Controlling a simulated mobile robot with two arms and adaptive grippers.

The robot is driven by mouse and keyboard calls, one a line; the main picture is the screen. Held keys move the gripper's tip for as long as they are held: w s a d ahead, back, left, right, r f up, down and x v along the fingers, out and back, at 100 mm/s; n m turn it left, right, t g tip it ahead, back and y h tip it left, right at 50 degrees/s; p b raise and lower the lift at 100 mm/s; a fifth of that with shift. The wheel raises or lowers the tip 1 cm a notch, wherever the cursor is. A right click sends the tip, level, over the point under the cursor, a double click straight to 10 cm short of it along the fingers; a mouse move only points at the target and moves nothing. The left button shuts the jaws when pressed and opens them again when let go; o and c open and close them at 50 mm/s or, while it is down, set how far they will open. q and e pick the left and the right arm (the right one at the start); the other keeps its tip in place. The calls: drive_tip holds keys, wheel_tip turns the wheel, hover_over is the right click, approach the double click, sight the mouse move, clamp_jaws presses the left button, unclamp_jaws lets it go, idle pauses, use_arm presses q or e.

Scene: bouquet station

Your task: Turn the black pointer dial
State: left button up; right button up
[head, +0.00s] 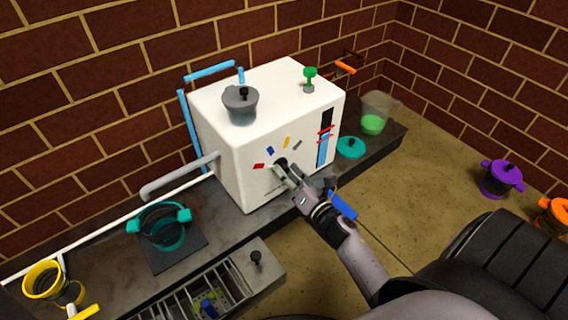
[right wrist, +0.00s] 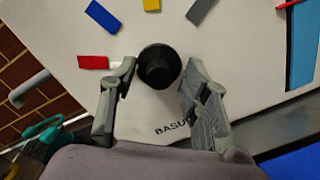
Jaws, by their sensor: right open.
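The black pointer dial (right wrist: 158,66) is on the front of a white box-shaped machine (head: 240,160). Coloured marks in red, blue, yellow and grey are set in an arc around it. In the head view the dial (head: 281,162) is partly hidden by my gripper. My right gripper (right wrist: 158,80) is open, with one finger on each side of the dial. In the head view the right gripper (head: 284,172) reaches the machine's front. My left gripper is not in view.
A grey pot (head: 240,106) and a green knob (head: 310,75) are on top of the machine. A teal pot (head: 163,230) stands on the counter at left. A drawer (head: 215,300) is open below. Purple (head: 500,178) and orange pots are at right. Brick walls stand behind.

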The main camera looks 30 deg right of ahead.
drive_tip(key=shift+c, duration=0.4)
clamp_jaws()
